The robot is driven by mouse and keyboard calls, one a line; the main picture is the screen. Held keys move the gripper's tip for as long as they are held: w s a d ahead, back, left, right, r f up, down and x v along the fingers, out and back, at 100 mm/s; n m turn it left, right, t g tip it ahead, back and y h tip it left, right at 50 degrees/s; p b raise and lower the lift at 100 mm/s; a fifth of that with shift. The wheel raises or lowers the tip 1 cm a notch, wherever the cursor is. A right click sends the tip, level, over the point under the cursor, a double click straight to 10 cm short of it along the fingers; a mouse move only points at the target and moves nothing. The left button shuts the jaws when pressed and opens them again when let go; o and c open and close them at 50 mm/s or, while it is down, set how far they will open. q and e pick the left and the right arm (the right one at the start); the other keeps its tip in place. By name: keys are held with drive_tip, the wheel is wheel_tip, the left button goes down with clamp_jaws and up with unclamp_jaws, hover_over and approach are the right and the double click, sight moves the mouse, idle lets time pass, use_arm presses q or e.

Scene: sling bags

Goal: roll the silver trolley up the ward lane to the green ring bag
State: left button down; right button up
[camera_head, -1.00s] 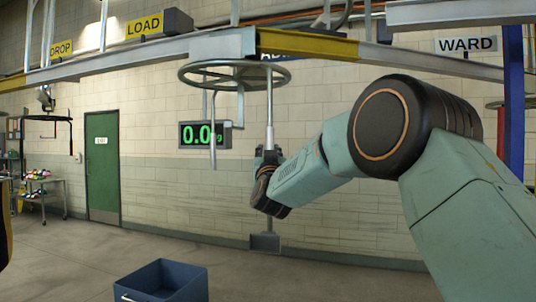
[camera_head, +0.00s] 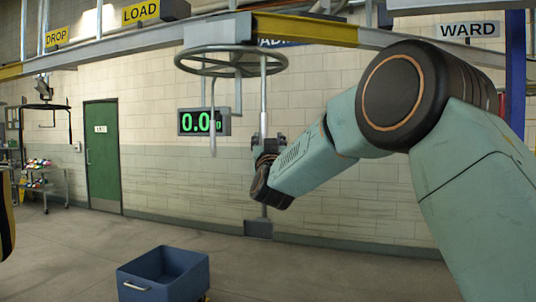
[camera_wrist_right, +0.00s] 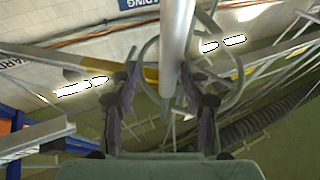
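What looks like the silver trolley is a grey spoked ring (camera_head: 231,62) with a vertical pole, hanging under the overhead rail. The pole also shows in the right wrist view (camera_wrist_right: 176,35). My right gripper (camera_head: 266,146) is at the pole, above a small grey block at its foot. In the right wrist view its two fingers (camera_wrist_right: 160,85) stand apart with the pole between them. The pole lies nearer the right finger, and firm contact cannot be made out. My left gripper is not in view. I see no green ring bag.
The overhead rail (camera_head: 300,31) runs across the view, with a WARD sign (camera_head: 468,30) at right and LOAD (camera_head: 140,11) and DROP signs at left. A blue bin (camera_head: 163,276) stands on the floor in front. A shelf cart is at far left. A blue post stands at right.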

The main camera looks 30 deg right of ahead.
drive_tip(key=v, duration=1)
drive_tip(key=shift+a, duration=0.3)
drive_tip(key=shift+w+a, duration=0.15)
drive_tip(key=shift+a, duration=0.1)
drive_tip(key=shift+d, duration=0.15)
